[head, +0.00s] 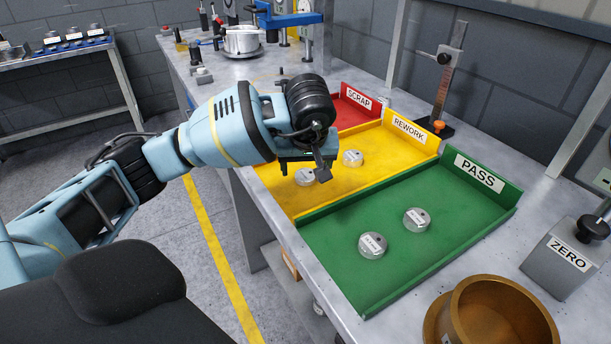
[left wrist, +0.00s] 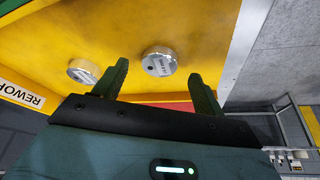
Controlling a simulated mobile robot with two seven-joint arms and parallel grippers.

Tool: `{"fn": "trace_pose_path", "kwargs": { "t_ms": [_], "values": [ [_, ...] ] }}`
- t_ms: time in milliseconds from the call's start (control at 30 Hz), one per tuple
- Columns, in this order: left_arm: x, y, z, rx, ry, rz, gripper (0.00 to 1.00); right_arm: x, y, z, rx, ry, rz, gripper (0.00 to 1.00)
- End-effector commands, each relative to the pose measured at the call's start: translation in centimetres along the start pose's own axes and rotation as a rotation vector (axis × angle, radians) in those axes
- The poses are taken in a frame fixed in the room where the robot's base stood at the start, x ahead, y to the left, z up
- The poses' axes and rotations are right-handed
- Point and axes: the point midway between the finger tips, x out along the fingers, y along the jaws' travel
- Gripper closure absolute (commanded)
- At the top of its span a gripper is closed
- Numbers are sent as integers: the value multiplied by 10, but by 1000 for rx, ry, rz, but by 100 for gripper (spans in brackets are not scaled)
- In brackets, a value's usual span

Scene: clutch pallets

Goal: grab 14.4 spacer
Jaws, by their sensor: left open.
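Two round silver spacers with white labels lie in the yellow REWORK tray (head: 280,193): a nearer one (head: 305,177) and one closer to the REWORK sign (head: 353,158). Two more lie in the green PASS tray (head: 330,245), at its left (head: 372,245) and near its middle (head: 416,220). The label values are too small to read, so I cannot tell which is 14.4. My left gripper (head: 318,172) is open above the yellow tray. In the left wrist view, the nearer spacer (left wrist: 159,62) shows between its fingers, not gripped; the other spacer (left wrist: 83,72) is outside them.
A red SCRAP tray (head: 352,108) lies behind the yellow one. A grey ZERO block (head: 566,262) and a brass-coloured bowl (head: 490,315) stand at the right front. A gauge stand (head: 447,75) rises behind the trays. Much of the green tray floor is free.

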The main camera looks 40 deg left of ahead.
Motion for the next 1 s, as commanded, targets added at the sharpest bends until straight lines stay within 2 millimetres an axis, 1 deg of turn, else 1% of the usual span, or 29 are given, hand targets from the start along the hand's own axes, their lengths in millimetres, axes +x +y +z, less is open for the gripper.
{"fn": "trace_pose_path", "kwargs": {
  "t_ms": [33, 167, 433, 833, 867, 1000],
  "values": [
    [7, 0, 0, -1, -1, 0, 30, 0, 0, 0, 0, 1, 0, 64],
    [18, 0, 0, -1, 0, 1, 30, 0, 0, 0, 0, 0, 0, 64],
    [19, 0, 0, 0, 2, 2, 30, 1, 0, 3, 0, -5, 0, 64],
    [19, 0, 0, 0, 2, 2, 82, 1, 0, 4, 0, -8, 0, 64],
    [19, 1, -1, 0, 3, 3, 84, 1, 0, 4, 0, -8, 0, 64],
    [19, 1, -1, 0, 3, 3, 84, 1, 0, 4, 0, -8, 0, 64]
  ]
}}
